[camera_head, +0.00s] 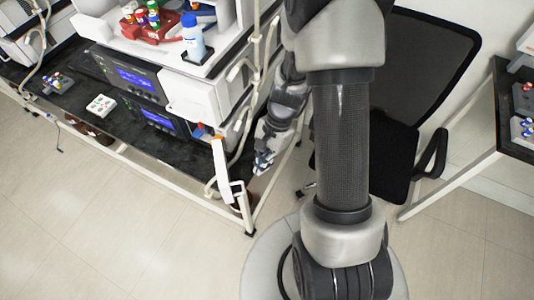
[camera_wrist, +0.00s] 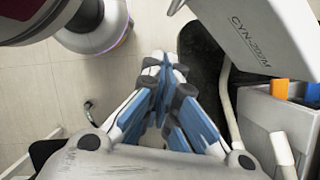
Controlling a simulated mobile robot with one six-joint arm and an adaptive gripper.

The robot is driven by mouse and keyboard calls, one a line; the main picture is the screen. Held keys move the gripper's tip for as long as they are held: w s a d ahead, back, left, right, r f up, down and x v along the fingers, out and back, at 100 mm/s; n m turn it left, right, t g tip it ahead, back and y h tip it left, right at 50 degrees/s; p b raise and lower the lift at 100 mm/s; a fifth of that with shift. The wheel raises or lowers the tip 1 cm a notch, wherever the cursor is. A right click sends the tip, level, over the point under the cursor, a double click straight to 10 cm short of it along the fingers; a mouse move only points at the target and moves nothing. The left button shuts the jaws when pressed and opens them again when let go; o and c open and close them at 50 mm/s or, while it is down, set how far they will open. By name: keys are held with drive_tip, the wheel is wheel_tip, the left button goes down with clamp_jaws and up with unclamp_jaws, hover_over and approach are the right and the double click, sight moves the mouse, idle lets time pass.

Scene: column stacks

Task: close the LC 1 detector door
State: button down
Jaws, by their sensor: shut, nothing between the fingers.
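The detector door is a white panel (camera_head: 222,168) standing open at the right end of the instrument stack in the head view, seen nearly edge-on. My gripper (camera_head: 264,160) is to the right of the door, beside the bench end. In the wrist view my gripper (camera_wrist: 165,62) is shut and empty, left of the door and apart from it.
The dark bench (camera_head: 180,170) carries modules with blue screens (camera_head: 137,78) and a small white vial tray (camera_head: 101,105). Tubes and a white frame post run close to my gripper. A black chair (camera_head: 425,90) stands behind my arm.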

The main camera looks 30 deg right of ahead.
drive_tip(key=shift+s+a+f+b, duration=0.15)
drive_tip(key=shift+s+a, duration=0.1)
drive_tip(key=shift+a, duration=0.4)
drive_tip(key=shift+s+a+f+b, duration=0.1)
drive_tip(key=shift+s+a+b, duration=0.1)
drive_tip(key=shift+a, duration=0.45)
drive_tip(key=shift+s+a+f+b, duration=0.15)
drive_tip(key=shift+s+a, duration=0.1)
drive_tip(key=shift+a, duration=0.4)
drive_tip(key=shift+r, duration=0.1)
drive_tip(key=shift+a, duration=0.15)
